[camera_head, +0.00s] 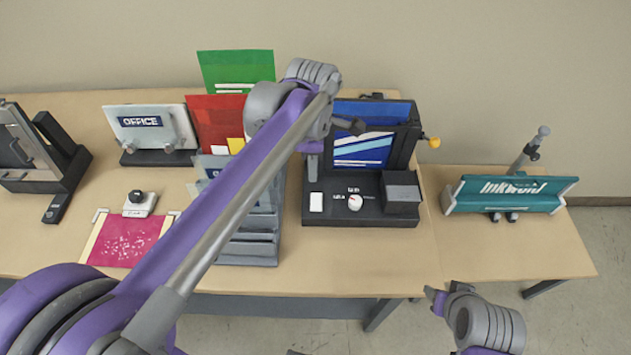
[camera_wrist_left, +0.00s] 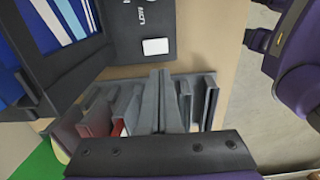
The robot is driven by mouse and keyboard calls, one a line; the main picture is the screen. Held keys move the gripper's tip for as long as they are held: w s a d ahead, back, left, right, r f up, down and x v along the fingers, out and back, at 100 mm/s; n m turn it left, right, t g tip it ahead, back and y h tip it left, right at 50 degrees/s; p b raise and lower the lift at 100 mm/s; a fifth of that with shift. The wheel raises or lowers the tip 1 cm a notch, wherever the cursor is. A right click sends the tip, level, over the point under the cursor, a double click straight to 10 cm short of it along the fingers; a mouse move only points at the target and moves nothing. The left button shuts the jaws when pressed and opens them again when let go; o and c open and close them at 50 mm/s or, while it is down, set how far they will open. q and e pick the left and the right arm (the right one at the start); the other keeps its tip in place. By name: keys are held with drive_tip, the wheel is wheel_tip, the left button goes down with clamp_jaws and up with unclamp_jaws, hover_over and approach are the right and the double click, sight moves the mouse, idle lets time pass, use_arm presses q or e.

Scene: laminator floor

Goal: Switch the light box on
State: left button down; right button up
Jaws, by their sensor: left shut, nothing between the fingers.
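The light box (camera_head: 345,217) is a black unit at the middle of the table. A blue striped panel (camera_head: 364,147) stands upright at its back. Its base has a flat white switch (camera_head: 316,202) and a round white knob (camera_head: 355,202) with a red mark. The white switch also shows in the left wrist view (camera_wrist_left: 155,46). I cannot tell whether the panel is lit.
A grey rack (camera_head: 250,248) of upright folders stands left of the light box, partly behind my left arm. A yellow knob (camera_head: 434,142) juts from the box's right side. A teal holder (camera_head: 510,195) stands on the right table. Bare tabletop lies in front of the box.

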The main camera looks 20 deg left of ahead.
use_arm(q)
drive_tip(key=r, duration=0.3)
drive_tip(key=shift+s+d+r, duration=0.15)
drive_tip(key=shift+s, duration=0.05)
idle(0.4)
